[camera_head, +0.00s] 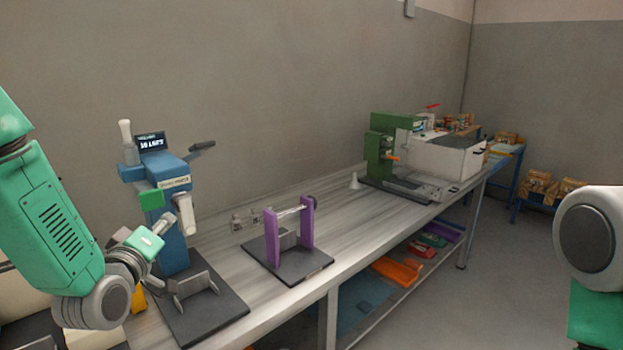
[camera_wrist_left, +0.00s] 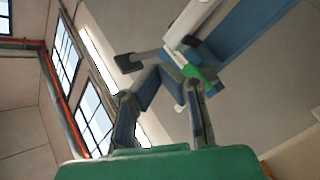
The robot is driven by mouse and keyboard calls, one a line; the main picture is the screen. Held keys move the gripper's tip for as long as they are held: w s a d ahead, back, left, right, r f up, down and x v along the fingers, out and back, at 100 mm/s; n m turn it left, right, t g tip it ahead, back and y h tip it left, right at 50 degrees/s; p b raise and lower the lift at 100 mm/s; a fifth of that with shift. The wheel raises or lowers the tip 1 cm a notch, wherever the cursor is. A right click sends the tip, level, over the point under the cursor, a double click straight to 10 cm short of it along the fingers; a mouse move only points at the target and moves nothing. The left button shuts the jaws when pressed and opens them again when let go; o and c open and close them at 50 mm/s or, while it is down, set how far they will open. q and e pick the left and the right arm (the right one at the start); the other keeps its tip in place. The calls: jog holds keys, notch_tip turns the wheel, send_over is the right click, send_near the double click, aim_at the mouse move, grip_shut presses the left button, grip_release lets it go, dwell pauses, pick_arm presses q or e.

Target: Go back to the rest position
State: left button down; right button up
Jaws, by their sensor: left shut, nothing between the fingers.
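My left arm comes in from the left, and my left gripper (camera_head: 161,226) is in front of the blue machine (camera_head: 174,240) with a small display. The gripper is shut and empty. In the left wrist view my two dark fingers (camera_wrist_left: 174,78) lean toward each other below the blue and white parts of the machine (camera_wrist_left: 237,37). From these views I cannot tell whether the fingers touch the machine. My right gripper is out of view; only a grey and green part of my right arm shows at the right edge.
A purple stand (camera_head: 272,238) on a black base stands right of the blue machine on the long table (camera_head: 350,228). Farther back are a green machine (camera_head: 381,148) and a white box (camera_head: 447,158). Coloured trays (camera_head: 398,270) lie on the lower shelf.

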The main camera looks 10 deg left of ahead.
pick_arm(q)
jog(key=s+d+f+m+g+b, duration=0.2)
jog(key=s+f+g, duration=0.15)
jog(key=f, duration=0.55)
jog(key=s+d+f+m+g+h+b, duration=0.15)
jog(key=s+f, duration=0.25)
jog(key=f, duration=0.5)
jog(key=s+d+f+m+g+b, duration=0.1)
jog(key=s+f+m+g+b, duration=0.2)
jog(key=f, duration=0.7)
jog(key=s+d+f+m+g+b, duration=0.1)
jog(key=s+f+m+g+b, duration=0.1)
jog(key=s+f+g, duration=0.3)
jog(key=s+d+f+m+g+b, duration=0.2)
jog(key=s+f, duration=1.2)
jog(key=s, duration=0.8)
jog(key=g+b, duration=0.1)
jog(key=g, duration=0.1)
jog(key=shift+g, duration=0.4)
